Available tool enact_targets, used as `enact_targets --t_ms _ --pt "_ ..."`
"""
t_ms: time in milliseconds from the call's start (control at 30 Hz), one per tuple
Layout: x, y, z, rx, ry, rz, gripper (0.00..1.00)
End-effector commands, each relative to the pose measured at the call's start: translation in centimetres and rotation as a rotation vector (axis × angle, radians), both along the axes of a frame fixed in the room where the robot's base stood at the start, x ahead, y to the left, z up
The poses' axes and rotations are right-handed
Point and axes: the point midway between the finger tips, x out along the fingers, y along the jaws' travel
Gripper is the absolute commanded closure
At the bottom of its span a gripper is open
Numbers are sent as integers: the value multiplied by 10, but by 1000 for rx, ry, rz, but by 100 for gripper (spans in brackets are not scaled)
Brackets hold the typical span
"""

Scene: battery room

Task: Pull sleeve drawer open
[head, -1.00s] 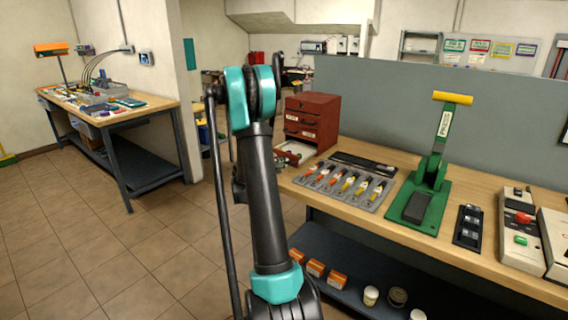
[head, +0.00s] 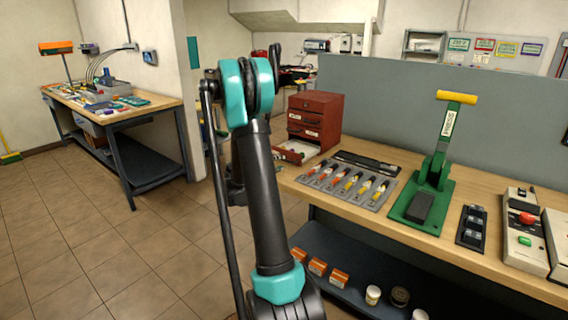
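A red drawer cabinet (head: 322,113) stands at the far left end of the wooden bench, with several labelled drawer fronts. Its lowest drawer (head: 297,150) sticks out toward the left, and its pale inside shows. The other drawers look closed. I cannot read which label marks the sleeve drawer. My black and teal arm rises in front of the cabinet's left side and covers the area just left of the open drawer. My gripper is hidden behind the arm; no fingers can be made out.
On the bench (head: 478,255) lie a grey tool tray (head: 372,199), a green lever press (head: 430,195), a black switch block (head: 471,228) and a control box (head: 521,240). A grey partition (head: 400,100) stands behind. Another table (head: 150,112) is at the left; floor between is clear.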

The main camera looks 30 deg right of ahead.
Motion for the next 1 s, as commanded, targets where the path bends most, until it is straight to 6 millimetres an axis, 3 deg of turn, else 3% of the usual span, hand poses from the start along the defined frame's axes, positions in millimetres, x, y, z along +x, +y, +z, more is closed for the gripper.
enact_targets --t_ms 200,400,1000 --pt "-16 40 10 0 0 3 70" --pt "-25 61 14 0 0 1 70" --pt "-28 65 15 1 -1 0 70"
